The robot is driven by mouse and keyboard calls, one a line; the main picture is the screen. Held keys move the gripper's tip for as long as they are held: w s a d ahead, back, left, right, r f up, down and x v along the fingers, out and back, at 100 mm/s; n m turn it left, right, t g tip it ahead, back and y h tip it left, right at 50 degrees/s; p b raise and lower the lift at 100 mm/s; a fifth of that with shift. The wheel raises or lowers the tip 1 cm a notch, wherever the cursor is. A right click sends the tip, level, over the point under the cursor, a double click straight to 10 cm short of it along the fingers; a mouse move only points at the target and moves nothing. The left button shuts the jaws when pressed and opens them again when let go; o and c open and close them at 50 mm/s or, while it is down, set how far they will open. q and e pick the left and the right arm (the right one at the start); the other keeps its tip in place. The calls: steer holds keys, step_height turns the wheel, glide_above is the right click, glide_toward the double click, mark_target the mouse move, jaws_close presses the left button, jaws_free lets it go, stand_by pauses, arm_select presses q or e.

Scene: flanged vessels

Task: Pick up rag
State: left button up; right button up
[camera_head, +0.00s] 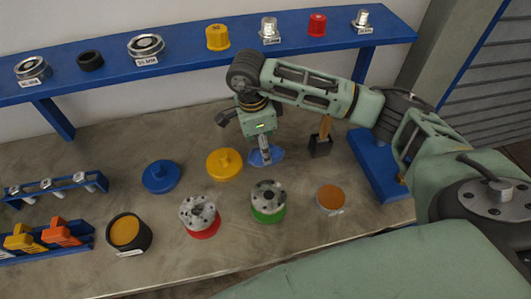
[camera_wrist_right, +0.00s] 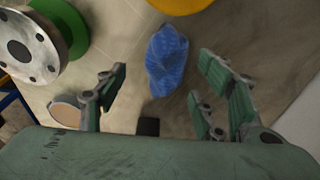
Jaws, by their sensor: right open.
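The rag (camera_head: 268,156) is a blue crumpled cloth lying on the bench top, right of the yellow lidded disc. It also shows in the right wrist view (camera_wrist_right: 167,60), beyond and between the open fingers. My right gripper (camera_head: 264,150) is above the rag, pointing down, and partly covers it in the head view. In the right wrist view the right gripper (camera_wrist_right: 165,85) has its fingers spread wide with nothing between them. My left gripper is not in either view.
A yellow disc (camera_head: 225,163) and blue disc (camera_head: 161,176) lie left of the rag. A green-based flange (camera_head: 268,199) and red-based flange (camera_head: 199,214) stand in front. A dark holder (camera_head: 320,145) is to the right. A blue shelf (camera_head: 190,52) with several parts runs behind.

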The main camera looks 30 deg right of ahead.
steer(key=f, duration=0.2)
steer(key=d+f+p, duration=0.1)
steer(key=f, duration=0.1)
steer(key=shift+w+f, duration=0.1)
steer(key=shift+w, duration=0.05)
steer(key=shift+c, duration=0.4)
steer(key=c, duration=1.2)
